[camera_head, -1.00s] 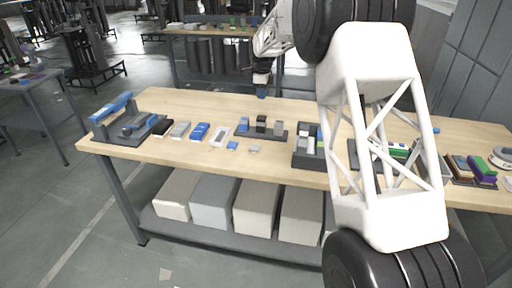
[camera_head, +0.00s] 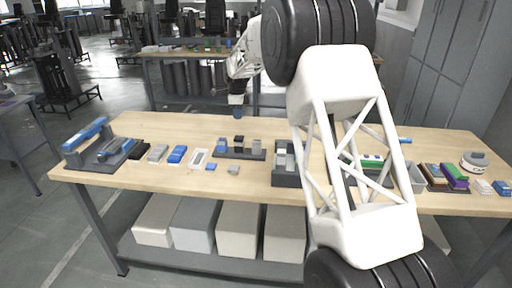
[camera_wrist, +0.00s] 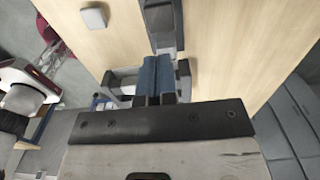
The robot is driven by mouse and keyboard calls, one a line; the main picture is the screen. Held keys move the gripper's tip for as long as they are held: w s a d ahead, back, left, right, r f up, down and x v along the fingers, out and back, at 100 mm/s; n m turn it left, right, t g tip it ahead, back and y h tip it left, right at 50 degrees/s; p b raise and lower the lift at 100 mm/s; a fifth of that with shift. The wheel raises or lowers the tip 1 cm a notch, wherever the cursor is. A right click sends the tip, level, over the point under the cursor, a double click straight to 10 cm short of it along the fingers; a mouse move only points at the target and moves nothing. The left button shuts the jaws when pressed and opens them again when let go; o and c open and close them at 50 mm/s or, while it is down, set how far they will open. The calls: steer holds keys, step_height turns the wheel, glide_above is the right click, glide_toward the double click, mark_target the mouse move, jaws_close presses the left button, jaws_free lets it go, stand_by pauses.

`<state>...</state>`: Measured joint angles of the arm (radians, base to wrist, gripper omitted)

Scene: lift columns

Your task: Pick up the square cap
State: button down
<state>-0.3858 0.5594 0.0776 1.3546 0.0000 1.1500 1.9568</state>
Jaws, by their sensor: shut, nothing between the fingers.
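Two small square pieces lie near the table's front edge in the head view: a grey one (camera_head: 233,170) and a blue one (camera_head: 211,167). I cannot tell for sure which is the square cap. My gripper (camera_head: 237,112) is above the back part of the table, behind and above these pieces. In the wrist view its blue fingertips (camera_wrist: 158,76) are together with nothing between them. A pale grey square piece (camera_wrist: 94,17) lies on the wood at the upper left of the wrist view, apart from the fingers.
My white arm hides part of the right side. The back left is clear.

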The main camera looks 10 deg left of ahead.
steer(key=c, duration=1.8)
jaws_free()
steer(key=o, duration=1.3)
steer(key=m, duration=0.1)
glide_above(233, 167)
step_height(233, 167, down, 10)
steer(key=shift+d+r, duration=0.1)
steer(key=shift+f, duration=1.4)
